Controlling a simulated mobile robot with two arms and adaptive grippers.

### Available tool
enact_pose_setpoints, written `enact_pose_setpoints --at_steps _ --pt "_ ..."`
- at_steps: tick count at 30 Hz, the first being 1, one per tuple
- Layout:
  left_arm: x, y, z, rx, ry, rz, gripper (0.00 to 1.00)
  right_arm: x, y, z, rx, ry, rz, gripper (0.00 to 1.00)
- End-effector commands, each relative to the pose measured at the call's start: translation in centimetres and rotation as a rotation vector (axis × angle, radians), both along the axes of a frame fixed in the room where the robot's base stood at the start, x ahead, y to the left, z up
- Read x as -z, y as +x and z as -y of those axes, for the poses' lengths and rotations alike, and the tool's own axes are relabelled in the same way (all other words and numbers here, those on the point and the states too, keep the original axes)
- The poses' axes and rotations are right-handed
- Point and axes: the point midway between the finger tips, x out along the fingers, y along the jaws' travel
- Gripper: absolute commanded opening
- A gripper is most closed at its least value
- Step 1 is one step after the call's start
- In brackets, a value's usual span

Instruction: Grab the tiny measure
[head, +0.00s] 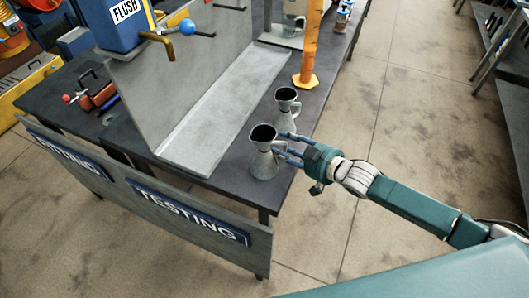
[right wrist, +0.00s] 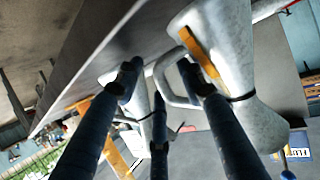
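Two grey metal measures with dark open mouths stand upright on the dark bench. The near measure (head: 263,155) is at the bench's front right corner. The far measure (head: 287,105) stands behind it and looks somewhat smaller; distance may add to this. My right gripper (head: 284,146) reaches in from the right, its fingers spread beside the near measure's handle side. In the right wrist view a large measure (right wrist: 228,50) with a looped handle fills the upper right, close to the open fingers (right wrist: 165,86). Whether a finger touches it I cannot tell. My left gripper is out of view.
A grey metal tray with a tall back panel (head: 215,105) lies left of the measures. An orange post (head: 307,50) stands on the bench behind them. A red tool case (head: 97,90) lies at the left. Bare floor (head: 400,120) is to the right.

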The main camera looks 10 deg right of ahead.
Motion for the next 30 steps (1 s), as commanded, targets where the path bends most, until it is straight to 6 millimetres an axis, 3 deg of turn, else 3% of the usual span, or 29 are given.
enact_pose_setpoints --at_steps 3,4,9,30 --pt "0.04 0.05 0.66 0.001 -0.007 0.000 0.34 0.04 -0.03 0.04 0.000 0.000 0.000 0.39" --pt "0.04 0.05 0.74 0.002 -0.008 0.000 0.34 0.04 -0.03 0.04 0.000 0.000 0.000 0.35" --pt "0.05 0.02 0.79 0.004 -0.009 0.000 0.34 0.03 -0.04 0.06 0.000 0.000 0.000 0.01" --pt "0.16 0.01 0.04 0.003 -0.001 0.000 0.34 -0.94 0.08 0.03 0.000 0.003 0.004 0.00"
